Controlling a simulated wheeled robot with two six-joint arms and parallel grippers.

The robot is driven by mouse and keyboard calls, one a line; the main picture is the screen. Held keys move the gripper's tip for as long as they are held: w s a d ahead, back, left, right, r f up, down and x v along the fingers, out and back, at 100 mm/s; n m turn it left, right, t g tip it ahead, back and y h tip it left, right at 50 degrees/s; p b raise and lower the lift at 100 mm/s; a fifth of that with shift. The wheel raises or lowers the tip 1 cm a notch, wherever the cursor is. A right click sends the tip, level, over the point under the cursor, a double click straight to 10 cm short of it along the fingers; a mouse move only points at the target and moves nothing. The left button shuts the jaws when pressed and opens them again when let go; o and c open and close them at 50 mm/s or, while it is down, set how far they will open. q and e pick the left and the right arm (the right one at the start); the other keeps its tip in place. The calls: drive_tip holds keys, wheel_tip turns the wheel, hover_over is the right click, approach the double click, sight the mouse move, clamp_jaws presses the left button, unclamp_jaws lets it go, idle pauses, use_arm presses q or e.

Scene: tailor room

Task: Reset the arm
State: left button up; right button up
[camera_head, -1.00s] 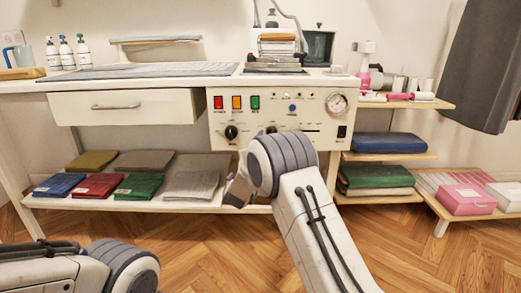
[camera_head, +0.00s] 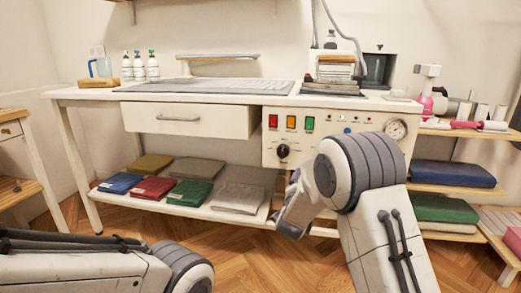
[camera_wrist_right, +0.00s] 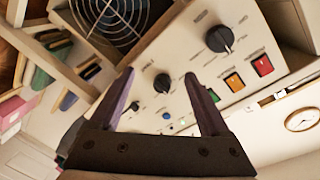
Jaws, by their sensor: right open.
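My right arm (camera_head: 365,180) rises from the bottom of the head view, bent in front of the white work table's control panel (camera_head: 350,122). Its gripper is hidden behind the arm links there. In the right wrist view my right gripper (camera_wrist_right: 163,90) is open and empty, its two fingers apart. The control panel also shows in that view (camera_wrist_right: 205,62), tilted, with knobs, coloured buttons and a round fan grille behind the fingers. My left arm (camera_head: 90,272) lies low at the bottom left of the head view. Its gripper is out of view.
The work table (camera_head: 90,93) has a drawer (camera_head: 190,120) and a low shelf with several folded cloths (camera_head: 190,192). Side shelves at right hold a blue cloth (camera_head: 452,173) and a green cloth (camera_head: 443,208). A small table (camera_head: 15,130) stands at left. Wooden floor is open in front.

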drive_tip(key=s+f+n+g+y, duration=0.2)
drive_tip(key=s+f+n+g, duration=0.25)
drive_tip(key=s, duration=0.65)
drive_tip(key=s+f+n+g+y, duration=0.25)
drive_tip(key=s+n+g, duration=0.2)
drive_tip(key=s, duration=0.65)
drive_tip(key=s+f+n+g+y, duration=0.2)
drive_tip(key=s+f+n+g, duration=0.25)
drive_tip(key=s, duration=0.75)
drive_tip(key=s+a+r+n+g+p, duration=0.2)
drive_tip(key=s+a+r+n+p, duration=0.5)
drive_tip(key=s+a+r, duration=0.7)
wheel_tip(320, 180, up, 36)
drive_tip(key=w+p, duration=0.1)
drive_tip(key=p, duration=3.6)
drive_tip(key=shift+a+r+n+y, duration=0.25)
drive_tip(key=shift+a+n+y, duration=0.05)
drive_tip(key=shift+n+y, duration=0.15)
